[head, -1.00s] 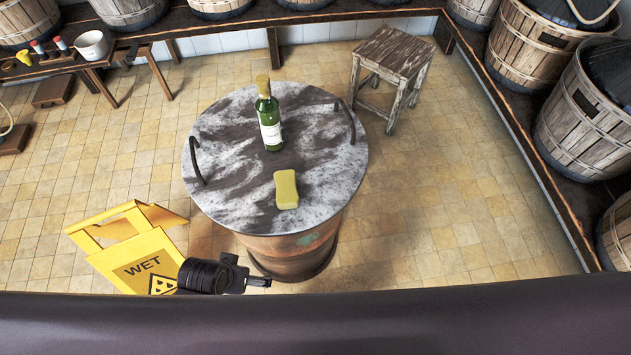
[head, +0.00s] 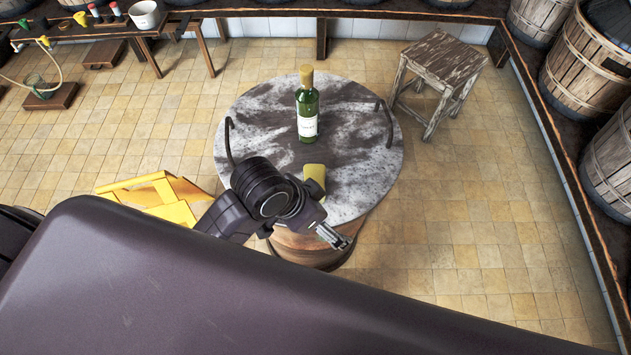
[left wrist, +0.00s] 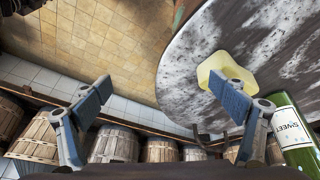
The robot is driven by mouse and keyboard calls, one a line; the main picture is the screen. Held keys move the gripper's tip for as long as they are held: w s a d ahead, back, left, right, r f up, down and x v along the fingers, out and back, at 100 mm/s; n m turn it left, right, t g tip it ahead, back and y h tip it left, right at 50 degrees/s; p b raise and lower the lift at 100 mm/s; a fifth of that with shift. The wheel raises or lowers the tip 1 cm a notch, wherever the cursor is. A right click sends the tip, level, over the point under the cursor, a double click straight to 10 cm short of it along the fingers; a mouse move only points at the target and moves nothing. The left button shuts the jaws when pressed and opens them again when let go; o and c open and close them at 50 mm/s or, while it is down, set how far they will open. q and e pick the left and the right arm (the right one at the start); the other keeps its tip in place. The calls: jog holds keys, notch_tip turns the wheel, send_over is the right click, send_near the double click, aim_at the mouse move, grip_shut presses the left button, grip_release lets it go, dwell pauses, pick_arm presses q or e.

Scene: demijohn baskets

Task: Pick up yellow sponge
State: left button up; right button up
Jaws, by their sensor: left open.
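The yellow sponge (head: 315,174) lies on the round marbled barrel top (head: 360,185), near its front edge. In the head view my left arm covers part of the sponge. My left gripper (head: 340,240) is near the front edge of the barrel top, in front of the sponge and apart from it. In the left wrist view the gripper (left wrist: 165,85) is open and empty, and the sponge (left wrist: 226,66) shows by the tip of the right-hand finger. I cannot tell whether they touch. My right gripper is not in view.
A green wine bottle (head: 308,112) stands on the barrel top behind the sponge. Dark curved handles rise at the left (head: 228,140) and right (head: 390,122) rims. A wooden stool (head: 440,70) stands behind right. A yellow wet-floor sign (head: 160,198) is at front left.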

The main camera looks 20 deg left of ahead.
pick_arm(q)
jog(key=w+m+g, duration=0.1)
jog(key=w+m, duration=0.1)
jog(key=w+r+m+g+y, duration=0.1)
jog(key=w+m, duration=0.1)
jog(key=w+r+m, duration=0.1)
jog(key=w+m, duration=0.1)
jog(key=m, duration=0.1)
jog(key=shift+d+r+g+y, duration=0.15)
jog(key=shift+g+y, duration=0.25)
jog(key=y, duration=0.2)
send_near(316, 172)
jog(key=f, duration=0.1)
jog(key=s+f, duration=0.2)
jog(key=shift+s+a+m+g, duration=0.2)
jog(key=shift+a+m+g, duration=0.1)
jog(key=shift+g, duration=0.1)
jog(key=f, duration=0.5)
jog(key=w+f+p, duration=0.1)
jog(key=f, duration=0.1)
jog(key=shift+d+f, duration=0.3)
jog(key=shift+d, duration=0.1)
jog(key=shift+c, duration=0.2)
jog(key=c, duration=1.1)
jog(key=shift+o, duration=0.2)
